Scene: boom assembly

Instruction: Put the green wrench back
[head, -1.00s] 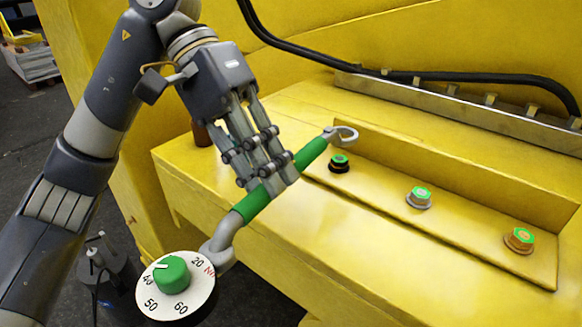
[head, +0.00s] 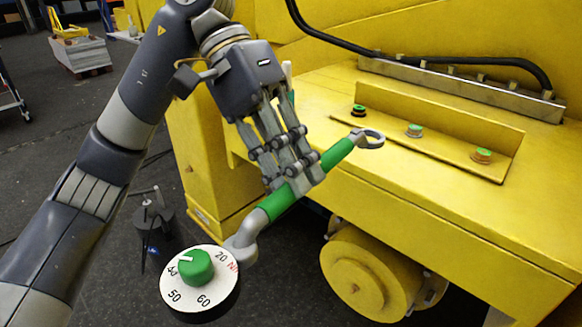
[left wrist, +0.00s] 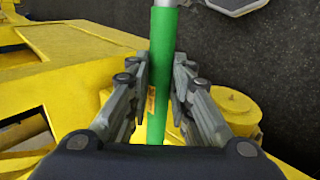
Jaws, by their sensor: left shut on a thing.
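The green wrench (head: 338,154) is a green-handled tool with a grey ring end at the upper right and a round white dial with a green knob (head: 197,267) at the lower left. My left gripper (head: 298,182) is shut on the middle of its green handle and holds it in the air, tilted, in front of the yellow machine. In the left wrist view the green handle (left wrist: 161,70) stands between the two fingers (left wrist: 157,92). My right gripper is in neither view now.
The yellow machine ledge (head: 420,195) carries several green-topped bolts, one of them at its right (head: 483,155). A black hose (head: 420,59) runs above. A yellow wheel (head: 365,272) sits below the ledge. A dark stand (head: 152,215) and a pallet stack (head: 80,55) stand on the open dark floor at left.

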